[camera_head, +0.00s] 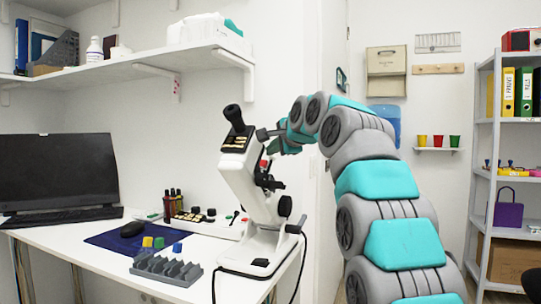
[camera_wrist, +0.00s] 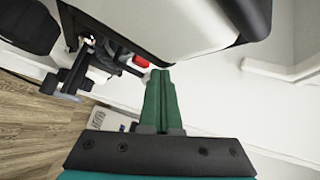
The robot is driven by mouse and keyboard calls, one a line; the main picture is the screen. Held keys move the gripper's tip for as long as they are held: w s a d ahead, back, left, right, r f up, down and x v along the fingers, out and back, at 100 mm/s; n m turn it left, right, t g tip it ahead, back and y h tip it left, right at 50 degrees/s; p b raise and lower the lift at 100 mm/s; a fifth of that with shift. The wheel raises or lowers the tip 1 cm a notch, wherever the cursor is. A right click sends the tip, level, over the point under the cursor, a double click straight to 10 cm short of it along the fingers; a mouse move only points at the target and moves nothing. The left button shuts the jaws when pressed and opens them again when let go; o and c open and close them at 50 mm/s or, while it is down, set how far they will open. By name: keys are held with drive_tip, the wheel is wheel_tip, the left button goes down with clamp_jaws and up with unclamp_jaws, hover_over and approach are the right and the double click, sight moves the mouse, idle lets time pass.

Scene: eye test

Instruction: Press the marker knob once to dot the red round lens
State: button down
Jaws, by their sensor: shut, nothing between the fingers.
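A white lens-measuring device (camera_head: 241,185) with a black eyepiece stands on the desk, tilted on its column. A small red part (camera_head: 263,163) shows at its right side, and it also shows in the wrist view (camera_wrist: 141,62) under the white body. I cannot tell whether this red part is the lens or the marker knob. My gripper (camera_wrist: 161,74) is shut and empty. Its green fingertips are close to the red part, just right of it in the wrist view; contact cannot be told. In the head view my gripper is beside the device's upper right, its fingertips hard to make out.
A grey slotted rack (camera_head: 166,269) and small yellow, green and blue pieces lie on the desk near a dark blue mat (camera_head: 112,240). A white control box (camera_head: 215,225) and several bottles stand behind. A wall shelf (camera_head: 150,65) hangs above. Black cables hang beside the device.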

drive_tip(key=shift+f, duration=0.15)
idle(0.4)
drive_tip(key=shift+s+a+r+p, duration=0.2)
drive_tip(key=shift+s+r+p, duration=0.45)
drive_tip(key=shift+r, duration=0.25)
drive_tip(key=s+r+p, duration=0.1)
drive_tip(key=s+a+r+p, duration=0.1)
drive_tip(key=s+r, duration=0.1)
drive_tip(key=shift+s+a+r+p, duration=0.15)
drive_tip(key=shift+s+r+p, duration=0.05)
drive_tip(key=shift+p, duration=0.1)
idle(0.7)
